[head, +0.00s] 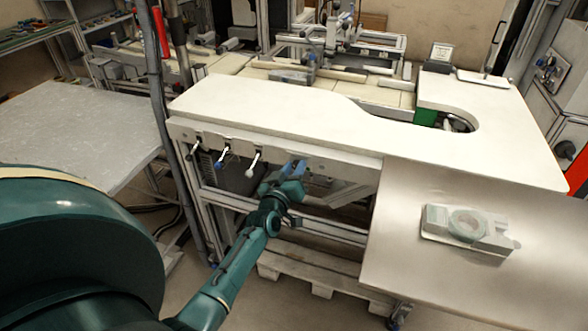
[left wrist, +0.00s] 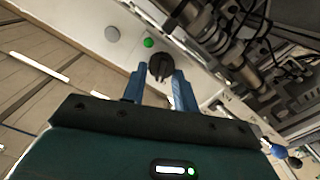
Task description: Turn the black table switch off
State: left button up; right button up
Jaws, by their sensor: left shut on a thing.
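The black table switch (left wrist: 160,66) is a dark round knob on the pale front panel of the table, seen in the left wrist view. My left gripper (left wrist: 159,74) has its two blue fingers on either side of the knob and is shut on it. In the head view my left gripper (head: 294,168) is at the front edge of the white table (head: 270,107), and the switch is hidden there or too small to make out. My right gripper is not in view.
A green button (left wrist: 148,42) and a grey round button (left wrist: 112,34) sit beside the switch. Levers with pale handles (head: 253,164) hang from the table front, left of my gripper. A metal side table (head: 480,285) with a pale fixture (head: 467,228) stands at right.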

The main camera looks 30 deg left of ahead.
pick_arm(q)
jog(key=shift+a+f+n, duration=0.1)
jog(key=shift+n, duration=1)
jog(key=o, duration=1)
jog(key=shift+s, duration=0.1)
jog(key=v, duration=1.3)
jog(key=s+d+f+m+g+h, duration=0.2)
jog(key=s+d+f+m, duration=0.1)
jog(key=d, duration=0.3)
jog(key=s+d+f+m+g+h, duration=0.2)
jog(key=s+d+f+m, duration=0.1)
jog(key=s+d+m, duration=0.2)
jog(key=s+d+f+m+g+h, duration=0.3)
jog(key=s+d, duration=0.3)
jog(key=d, duration=0.2)
jog(key=shift+s+f+m, duration=0.25)
jog(key=shift+f+m, duration=0.15)
jog(key=shift+m, duration=0.4)
